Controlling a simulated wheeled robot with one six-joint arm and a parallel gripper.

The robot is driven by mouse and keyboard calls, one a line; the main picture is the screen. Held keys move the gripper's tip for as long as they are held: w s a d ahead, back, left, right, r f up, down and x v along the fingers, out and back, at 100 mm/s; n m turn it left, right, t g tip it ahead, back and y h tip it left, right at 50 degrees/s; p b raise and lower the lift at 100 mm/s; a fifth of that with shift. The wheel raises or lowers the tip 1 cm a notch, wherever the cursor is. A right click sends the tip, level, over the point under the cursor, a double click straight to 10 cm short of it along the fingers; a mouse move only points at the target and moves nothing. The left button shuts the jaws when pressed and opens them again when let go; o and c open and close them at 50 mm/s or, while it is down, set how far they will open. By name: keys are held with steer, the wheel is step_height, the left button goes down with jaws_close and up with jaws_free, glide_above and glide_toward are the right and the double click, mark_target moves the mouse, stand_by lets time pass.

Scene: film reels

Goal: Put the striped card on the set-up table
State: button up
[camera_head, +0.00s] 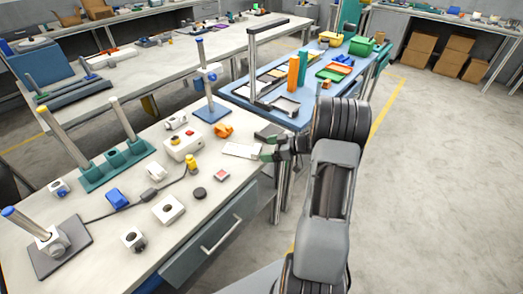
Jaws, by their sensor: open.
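A flat white card (241,150) lies on the near white-topped table (215,205), close to its right edge. Faint marks show on it, but I cannot make out clear stripes at this size. My gripper (265,149) comes in from the right with green fingertips, open, at the card's right end. I cannot tell whether the fingers touch the card or straddle its end. A blue-topped table (240,92) stands behind; which table is the set-up table is not marked.
Near the card are an orange part (222,130), a white box with a red button (183,146) and a blue-based post (212,108). Open floor (440,190) lies to the right.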

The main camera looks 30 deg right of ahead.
steer(key=v, duration=0.8)
steer(key=w+a+r+m+t+h, duration=0.2)
steer(key=w+r+m+h, duration=0.1)
steer(key=r+h, duration=0.3)
steer(key=w+a+r+m+t+h, duration=0.1)
steer(key=w+a+r+m+h, duration=0.15)
steer(key=r+h, duration=0.35)
steer(key=s+a+f+m+g+y, duration=0.1)
steer(key=s+a+g, duration=0.3)
steer(key=s+a, duration=0.4)
steer(key=s+a+f+m+g+y, duration=0.1)
steer(key=s+a+f+m+g, duration=0.1)
steer(key=s+a+g, duration=0.3)
steer(key=s+a+m, duration=0.1)
steer(key=s+a, duration=0.3)
steer(key=s, duration=0.4)
steer(key=shift+s+f, duration=0.3)
steer(key=shift+f, duration=0.1)
